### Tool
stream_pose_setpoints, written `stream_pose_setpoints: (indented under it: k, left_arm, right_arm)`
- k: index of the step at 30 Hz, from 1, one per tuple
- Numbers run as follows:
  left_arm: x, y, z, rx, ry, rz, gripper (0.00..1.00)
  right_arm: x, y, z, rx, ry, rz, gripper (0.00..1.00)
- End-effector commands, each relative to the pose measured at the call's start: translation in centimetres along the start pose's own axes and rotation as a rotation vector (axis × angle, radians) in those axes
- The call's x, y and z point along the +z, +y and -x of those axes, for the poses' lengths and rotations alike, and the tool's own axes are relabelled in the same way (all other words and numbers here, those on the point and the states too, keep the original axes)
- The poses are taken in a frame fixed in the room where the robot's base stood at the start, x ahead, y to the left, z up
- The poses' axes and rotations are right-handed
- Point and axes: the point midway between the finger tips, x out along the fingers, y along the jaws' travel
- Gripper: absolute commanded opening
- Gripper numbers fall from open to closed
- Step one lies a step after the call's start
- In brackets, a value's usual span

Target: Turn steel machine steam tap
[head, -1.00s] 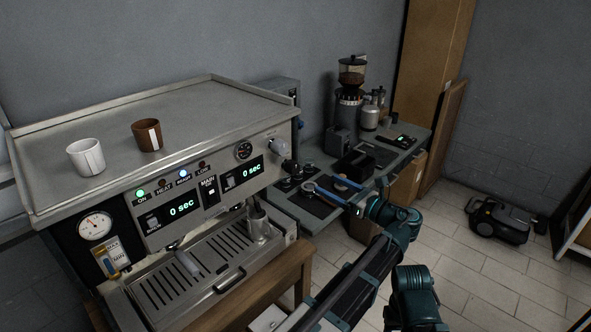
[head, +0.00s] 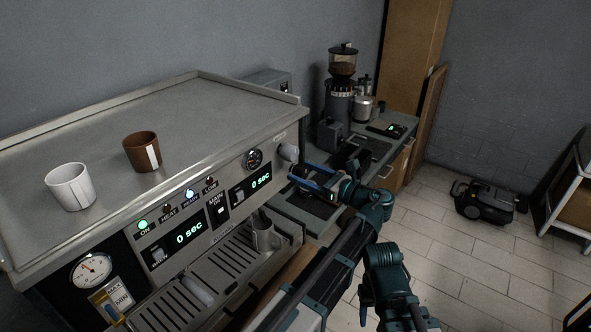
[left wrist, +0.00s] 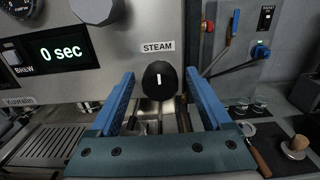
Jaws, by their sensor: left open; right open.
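The steel machine (head: 150,130) fills the left of the head view. Its steam tap is a round black knob with a white mark (left wrist: 159,80), below the STEAM label (left wrist: 158,47) in the left wrist view. My left gripper (head: 301,174) is at the machine's right front end in the head view. In the left wrist view its open blue fingers (left wrist: 160,88) stand either side of the knob, with gaps on both sides. In the head view the black knob is hard to make out near the fingers. My right gripper's fingers do not show.
A grey knob (head: 288,152) sticks out beside the gauge. A steel jug (head: 264,234) stands on the drip tray. A white cup (head: 70,187) and a brown cup (head: 142,152) stand on top. A grinder (head: 340,92) stands on the side counter.

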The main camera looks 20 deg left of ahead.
Motion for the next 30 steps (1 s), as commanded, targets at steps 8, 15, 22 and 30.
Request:
stream_pose_setpoints:
  k: [8, 15, 22, 30]
  left_arm:
    - [0.0, -0.01, 0.02, 0.0, 0.0, 0.0, 0.7]
    - [0.0, -0.01, 0.01, 0.0, 0.0, 0.0, 0.26]
    - [0.01, -0.01, 0.01, 0.0, 0.0, 0.001, 0.0]
    - [0.0, 0.03, 0.02, 0.0, 0.0, 0.063, 0.0]
  right_arm:
    - [0.02, 0.01, 0.0, 0.0, 0.0, 0.0, 0.53]
    - [0.01, 0.01, 0.0, 0.0, 0.0, 0.0, 0.53]
    - [0.01, 0.01, 0.0, 0.0, 0.0, 0.0, 0.53]
    - [0.01, 0.01, 0.0, 0.0, 0.0, 0.0, 0.53]
